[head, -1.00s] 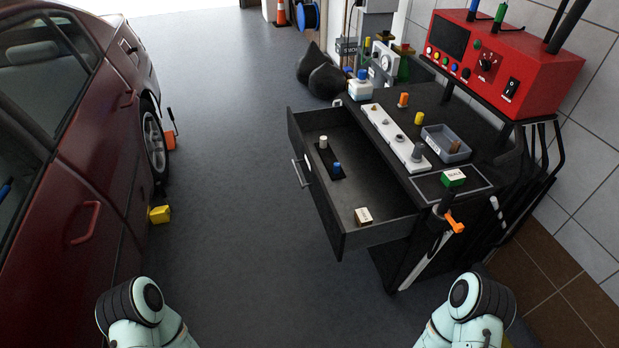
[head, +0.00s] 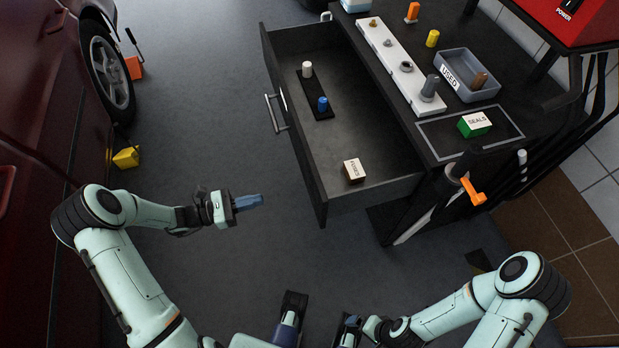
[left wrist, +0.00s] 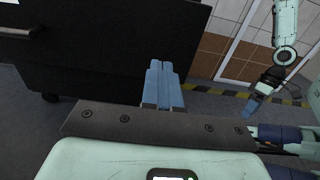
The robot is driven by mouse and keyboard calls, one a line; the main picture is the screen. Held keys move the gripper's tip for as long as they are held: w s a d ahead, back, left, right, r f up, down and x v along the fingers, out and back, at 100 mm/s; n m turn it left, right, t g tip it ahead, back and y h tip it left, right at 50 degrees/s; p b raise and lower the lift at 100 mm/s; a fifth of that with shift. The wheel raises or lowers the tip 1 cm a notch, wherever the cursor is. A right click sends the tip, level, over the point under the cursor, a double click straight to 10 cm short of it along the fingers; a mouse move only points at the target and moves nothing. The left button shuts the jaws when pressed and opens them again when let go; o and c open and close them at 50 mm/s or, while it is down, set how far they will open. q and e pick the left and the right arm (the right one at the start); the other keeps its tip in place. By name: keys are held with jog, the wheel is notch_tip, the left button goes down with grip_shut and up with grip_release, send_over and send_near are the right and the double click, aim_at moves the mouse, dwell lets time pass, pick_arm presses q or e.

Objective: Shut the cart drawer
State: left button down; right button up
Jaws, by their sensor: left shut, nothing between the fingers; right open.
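The black cart drawer (head: 358,137) is pulled well out to the left of the black cart (head: 541,88). Its silver handle (head: 275,114) is on the front panel. Inside lie a fuse box (head: 354,170), a white-capped piece (head: 307,69) and a blue-capped piece (head: 322,103) on a black strip. My left gripper (head: 250,202) is shut and empty, in front of the drawer's near front corner and apart from it. In the left wrist view its blue fingers (left wrist: 161,85) are together before dark cart panels. My right gripper (head: 347,326) is open and low at the bottom.
The cart top holds a white rail of sockets (head: 387,55), a grey "used" bin (head: 467,76), a green seals box (head: 474,124) and a red device (head: 570,15). An orange-handled tool (head: 470,190) hangs on the cart's near side. A dark red car stands left, with a yellow chock (head: 126,157). Floor between is clear.

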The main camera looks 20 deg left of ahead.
aim_at(312, 186)
pick_arm(q)
jog(key=b+x, duration=0.1)
jog(key=x, duration=1.1)
jog(key=shift+d+r, duration=0.1)
jog(key=shift+d, duration=0.2)
jog(key=shift+w+d, duration=0.35)
jog(key=shift+d, duration=0.1)
jog(key=shift+w+d, duration=0.1)
